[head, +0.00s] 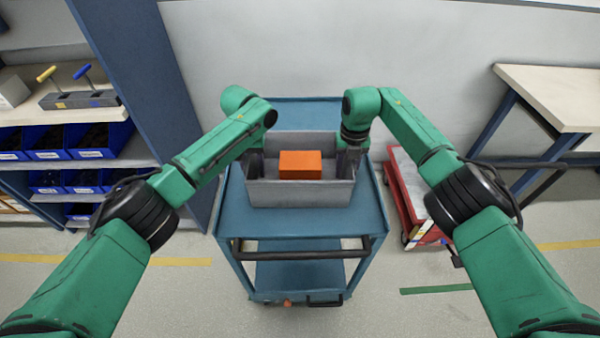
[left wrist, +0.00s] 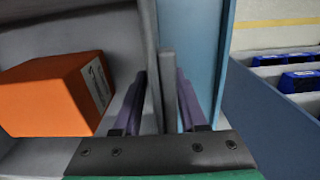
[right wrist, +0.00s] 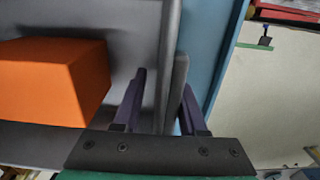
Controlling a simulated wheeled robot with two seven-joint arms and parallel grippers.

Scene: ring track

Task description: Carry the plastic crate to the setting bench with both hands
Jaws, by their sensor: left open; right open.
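The grey plastic crate (head: 300,194) stands on the top of a blue cart (head: 232,205). An orange box (head: 300,165) lies inside it. My left gripper (head: 254,165) is at the crate's left end; in the left wrist view its open fingers (left wrist: 160,82) stand on either side of the end wall and a grey strip along it. My right gripper (head: 348,165) is at the right end; in the right wrist view its open fingers (right wrist: 163,84) likewise straddle the end wall. I cannot tell whether any finger touches the crate. A bench with a pale top (head: 552,92) stands at the right.
A shelf rack (head: 60,165) with blue bins and tools stands at the left. A red trolley (head: 408,205) is close to the cart's right side. A grey wall is behind. The cart has a dark front handle (head: 300,254). Floor shows clear in front.

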